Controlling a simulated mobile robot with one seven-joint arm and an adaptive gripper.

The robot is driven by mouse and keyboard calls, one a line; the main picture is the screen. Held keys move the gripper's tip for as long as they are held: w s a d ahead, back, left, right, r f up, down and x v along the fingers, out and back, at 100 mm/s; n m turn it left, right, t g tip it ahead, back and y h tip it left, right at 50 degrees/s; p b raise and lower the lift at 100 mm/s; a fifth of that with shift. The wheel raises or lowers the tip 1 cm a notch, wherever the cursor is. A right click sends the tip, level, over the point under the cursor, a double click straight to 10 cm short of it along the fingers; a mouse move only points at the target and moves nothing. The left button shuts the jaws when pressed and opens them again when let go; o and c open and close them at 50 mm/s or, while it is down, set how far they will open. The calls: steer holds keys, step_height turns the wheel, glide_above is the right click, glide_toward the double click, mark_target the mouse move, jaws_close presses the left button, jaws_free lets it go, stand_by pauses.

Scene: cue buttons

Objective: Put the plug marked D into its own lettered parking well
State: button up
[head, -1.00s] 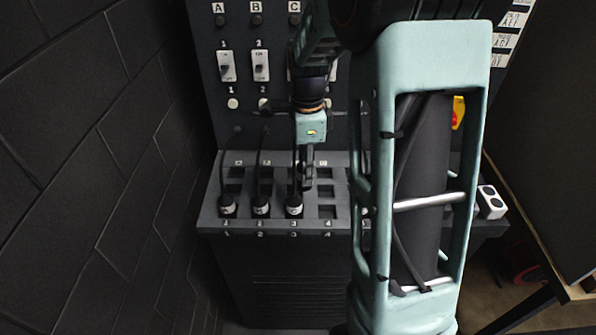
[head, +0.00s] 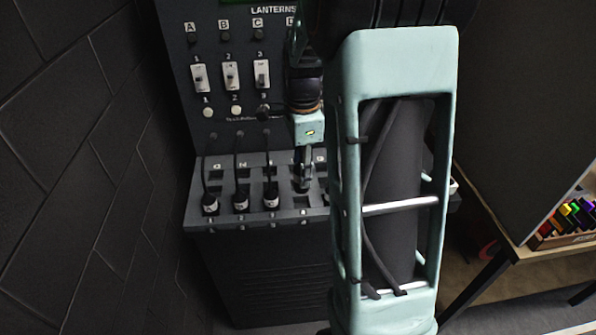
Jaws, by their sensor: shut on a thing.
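My gripper (head: 304,185) is low over the fourth column of the sloped console (head: 250,219). It is shut on a dark plug, mostly hidden by the fingers; its letter cannot be read. Three other black plugs with white labels stand in the front row: a left one (head: 209,205), a middle one (head: 241,203) and a right one (head: 272,199), each with a cable running up behind it. Their letters are too small to read. An empty-looking dark well (head: 303,203) lies just below my gripper. I cannot tell whether the held plug touches a well.
The upright panel (head: 215,50) behind carries lettered lamps, numbered switches and round buttons. My pale green arm link hides the console's right part. A table (head: 530,247) with a box of coloured items (head: 567,224) stands at the right. A dark wall is at the left.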

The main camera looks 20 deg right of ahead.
steer(key=shift+r, duration=0.1)
stand_by(0.3)
steer(key=shift+r, duration=2.8)
